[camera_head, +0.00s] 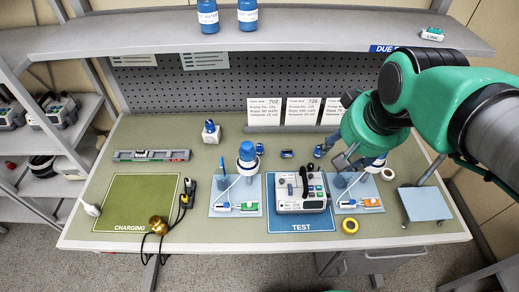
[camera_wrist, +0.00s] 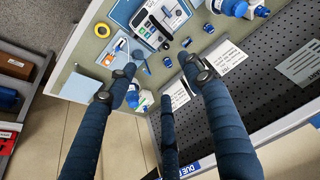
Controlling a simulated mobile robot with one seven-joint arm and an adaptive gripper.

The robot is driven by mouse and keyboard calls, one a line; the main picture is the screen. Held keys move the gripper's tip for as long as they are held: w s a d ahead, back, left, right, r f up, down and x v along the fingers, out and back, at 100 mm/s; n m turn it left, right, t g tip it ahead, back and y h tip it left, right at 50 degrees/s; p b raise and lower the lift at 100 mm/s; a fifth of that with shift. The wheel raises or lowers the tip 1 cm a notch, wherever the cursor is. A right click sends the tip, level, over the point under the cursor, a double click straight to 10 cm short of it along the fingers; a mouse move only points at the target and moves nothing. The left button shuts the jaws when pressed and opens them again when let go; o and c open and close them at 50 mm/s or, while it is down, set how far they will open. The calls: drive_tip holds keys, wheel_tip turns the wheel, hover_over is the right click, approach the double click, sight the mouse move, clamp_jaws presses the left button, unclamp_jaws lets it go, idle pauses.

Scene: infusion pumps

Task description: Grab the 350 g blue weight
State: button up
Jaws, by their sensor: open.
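Several small blue pieces lie in a row behind the pump, and I cannot read a mass on any of them. In the head view these are a left piece (camera_head: 260,149), a middle piece (camera_head: 287,154) and a right piece (camera_head: 318,151) close to my gripper (camera_head: 338,160). In the wrist view a far piece (camera_wrist: 209,28), a middle piece (camera_wrist: 186,42) and a near piece (camera_wrist: 167,62) show between or beyond my fingertips (camera_wrist: 160,66). My gripper is open, with nothing between its fingers, above the right part of the bench. My arm partly hides the area behind the right station.
A pump (camera_head: 302,190) stands on the blue TEST mat (camera_head: 285,222). Blue-capped bottles stand at the left station (camera_head: 222,208) and right station (camera_head: 345,205). White cards (camera_head: 264,112) stand along the pegboard. An overhead shelf (camera_head: 150,40) spans the back.

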drive_tip(key=w+a+f+g+p, duration=0.1)
drive_tip(key=w+a+f, duration=0.15)
drive_tip(key=w, duration=0.75)
drive_tip(key=m+g+p, duration=0.4)
drive_tip(key=p, duration=0.1)
hover_over(260, 145)
drive_tip(key=s, duration=0.1)
wheel_tip(260, 145, down, 30)
drive_tip(key=shift+r, duration=0.1)
drive_tip(key=shift+w+a, duration=0.15)
drive_tip(key=shift+w, duration=0.25)
drive_tip(key=shift+f, duration=0.2)
drive_tip(key=shift+f, duration=1.2)
drive_tip(key=shift+f, duration=0.1)
